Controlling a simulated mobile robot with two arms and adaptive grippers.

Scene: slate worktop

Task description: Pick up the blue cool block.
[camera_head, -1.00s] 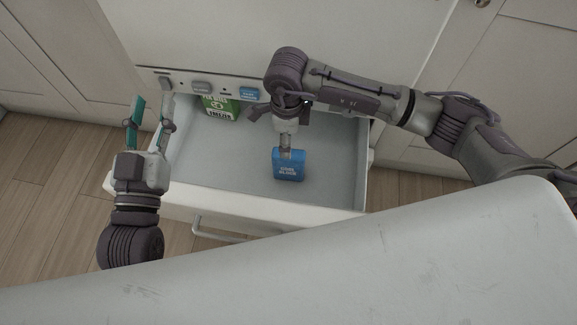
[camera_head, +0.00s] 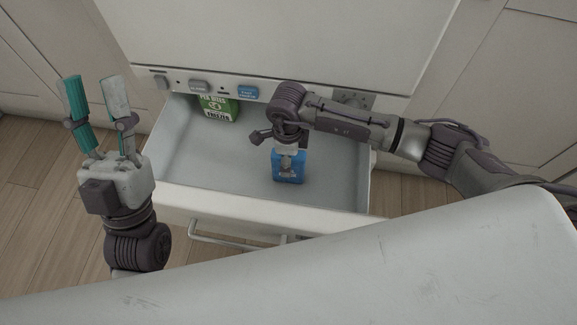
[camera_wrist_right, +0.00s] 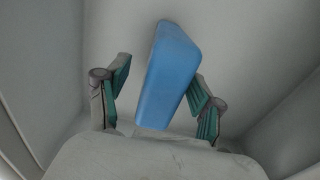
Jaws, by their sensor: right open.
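The blue cool block (camera_head: 289,172) stands in the open drawer (camera_head: 200,172), towards its front right. My right gripper (camera_head: 288,160) is directly above it and hides its upper part in the head view. In the right wrist view the block (camera_wrist_right: 168,75) lies between the two teal-padded fingers of the right gripper (camera_wrist_right: 160,82). The fingers are spread, with a gap to the block on the left side and a smaller one on the right. My left gripper (camera_head: 94,92) is open and empty, left of the drawer.

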